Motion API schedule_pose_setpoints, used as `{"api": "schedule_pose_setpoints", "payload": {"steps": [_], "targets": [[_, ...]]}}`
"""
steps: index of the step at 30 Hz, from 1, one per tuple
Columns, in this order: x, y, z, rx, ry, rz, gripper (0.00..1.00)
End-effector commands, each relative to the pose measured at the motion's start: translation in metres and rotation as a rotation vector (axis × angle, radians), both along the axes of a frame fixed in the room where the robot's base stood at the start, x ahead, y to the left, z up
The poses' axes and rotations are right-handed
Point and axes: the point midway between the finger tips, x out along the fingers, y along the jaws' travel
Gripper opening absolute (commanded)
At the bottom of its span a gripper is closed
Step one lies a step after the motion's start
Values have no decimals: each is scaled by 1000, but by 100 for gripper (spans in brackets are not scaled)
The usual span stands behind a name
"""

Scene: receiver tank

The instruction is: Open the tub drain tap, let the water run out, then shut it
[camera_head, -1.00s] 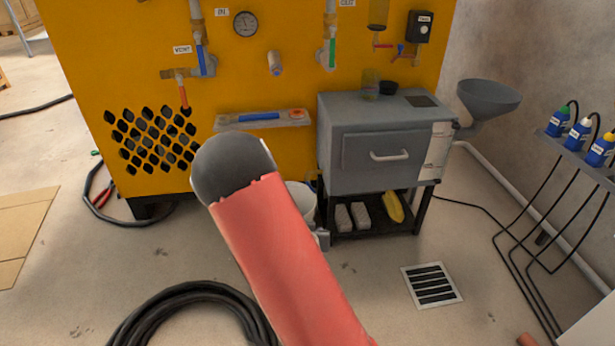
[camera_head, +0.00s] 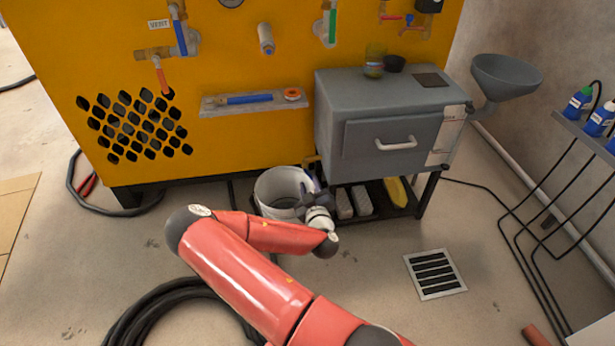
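A white round tub (camera_head: 268,190) stands on the floor at the foot of the yellow machine, left of the grey cabinet. Its near right side is partly covered by the end of my arm. My gripper (camera_head: 306,197) is small and dark in this view, at the tub's right side, close to the cabinet's lower shelf. I cannot tell whether it touches anything or how far its fingers are apart. I cannot make out the drain tap; my gripper and wrist cover that side of the tub. The water in the tub cannot be seen clearly.
The grey cabinet (camera_head: 365,110) with a drawer stands right of the tub. Sponges and a yellow item lie on its lower shelf. A floor drain grate (camera_head: 435,274) lies at front right. A coiled black hose (camera_head: 165,308) lies at front left. A funnel (camera_head: 507,75) sticks out at right.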

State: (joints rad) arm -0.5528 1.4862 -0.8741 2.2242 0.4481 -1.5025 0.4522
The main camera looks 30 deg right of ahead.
Motion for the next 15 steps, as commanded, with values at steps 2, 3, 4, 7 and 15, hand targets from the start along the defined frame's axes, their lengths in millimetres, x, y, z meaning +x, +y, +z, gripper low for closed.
{"api": "schedule_pose_setpoints", "payload": {"steps": [2, 3, 4, 7, 15], "targets": [[13, -3, -1, 0, 0, 1, 31], [19, -5, -1, 0, 0, 1, 31], [23, -6, -1, 0, 0, 1, 31], [32, -9, -1, 0, 0, 0, 31], [39, -12, 0, 1, 2, -2, 31]]}}
